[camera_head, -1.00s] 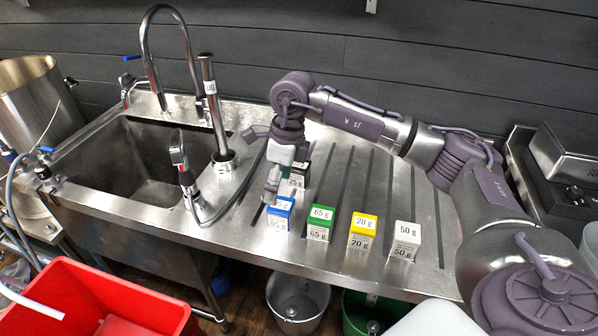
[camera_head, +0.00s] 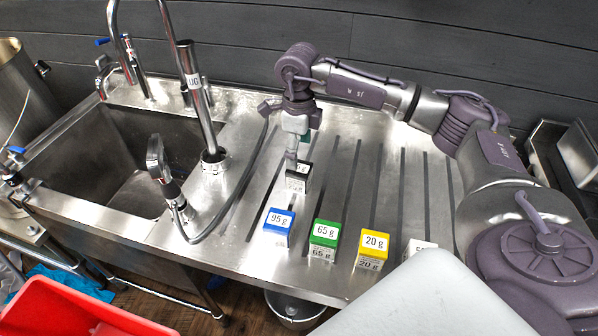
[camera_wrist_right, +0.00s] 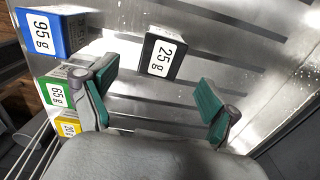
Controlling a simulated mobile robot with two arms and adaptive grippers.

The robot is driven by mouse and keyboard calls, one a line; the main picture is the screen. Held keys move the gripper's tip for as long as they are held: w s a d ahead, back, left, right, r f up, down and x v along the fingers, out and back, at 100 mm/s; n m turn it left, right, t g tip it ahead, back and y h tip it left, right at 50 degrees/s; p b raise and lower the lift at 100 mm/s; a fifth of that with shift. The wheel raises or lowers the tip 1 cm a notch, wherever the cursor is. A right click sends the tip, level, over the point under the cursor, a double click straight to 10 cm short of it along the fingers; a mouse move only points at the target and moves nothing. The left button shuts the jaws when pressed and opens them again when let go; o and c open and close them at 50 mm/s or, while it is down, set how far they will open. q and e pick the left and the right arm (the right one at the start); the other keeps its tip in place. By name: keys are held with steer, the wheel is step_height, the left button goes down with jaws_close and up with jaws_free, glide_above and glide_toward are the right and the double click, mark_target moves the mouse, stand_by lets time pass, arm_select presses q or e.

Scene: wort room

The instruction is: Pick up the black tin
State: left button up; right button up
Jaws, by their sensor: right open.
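The black tin (camera_head: 297,180), labelled 25 g, stands on the ribbed steel drainboard, behind the coloured tins. In the right wrist view the black tin (camera_wrist_right: 163,54) shows beyond the fingertips, between their lines. My right gripper (camera_head: 299,152) points down just above and behind the tin in the head view and partly covers its top. In the wrist view my right gripper (camera_wrist_right: 157,90) is open with its green pads wide apart and nothing between them. Whether a finger touches the tin cannot be told. My left gripper is not in view.
A blue 95 g tin (camera_head: 278,226), a green 65 g tin (camera_head: 324,240) and a yellow 20 g tin (camera_head: 371,250) stand in front. A white tin (camera_head: 421,246) is mostly hidden. The sink (camera_head: 120,165), tap and spray hose (camera_head: 235,205) are left. The drainboard is clear to the right.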

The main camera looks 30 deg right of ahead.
mark_target(299, 168)
step_height(299, 168, down, 4)
steer(key=shift+w+f, duration=0.1)
steer(key=shift+f, duration=0.15)
step_height(299, 168, down, 4)
steer(key=shift+d+f+p, duration=0.1)
steer(key=shift+p, duration=1)
steer(key=shift+f, duration=0.45)
steer(key=c, duration=0.3)
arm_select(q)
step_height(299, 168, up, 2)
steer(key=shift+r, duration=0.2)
arm_select(e)
steer(key=shift+r, duration=0.1)
steer(key=c, duration=1)
